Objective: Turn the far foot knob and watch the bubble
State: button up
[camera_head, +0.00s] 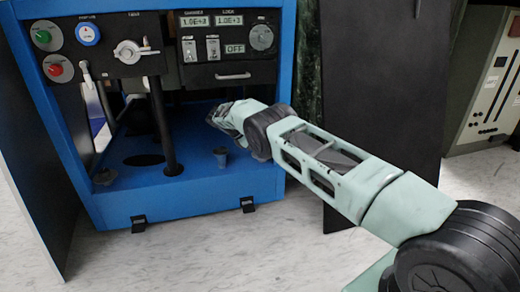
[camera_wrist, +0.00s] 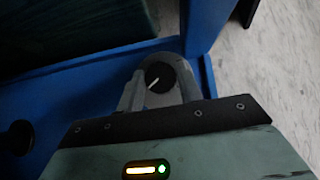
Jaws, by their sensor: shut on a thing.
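My gripper (camera_head: 224,117) reaches into the blue frame (camera_head: 190,200) from the right in the head view. In the wrist view my gripper (camera_wrist: 160,88) has its two grey fingers on either side of a round black knob (camera_wrist: 158,75) and is shut on it. The knob has a white pointer line slanting to the lower left and sits near a corner of the blue frame. In the head view my gripper hides this knob. I cannot make out a bubble.
A control panel (camera_head: 125,50) with buttons and displays is above the blue deck. A dark post (camera_head: 162,130) stands left of my gripper. A dark panel (camera_head: 380,110) stands right of the frame. In the wrist view a dark round thing (camera_wrist: 17,137) is at left.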

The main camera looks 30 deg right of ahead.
jog(key=o, duration=0.7)
jog(key=shift+r+p, duration=0.15)
jog(key=shift+p, duration=0.2)
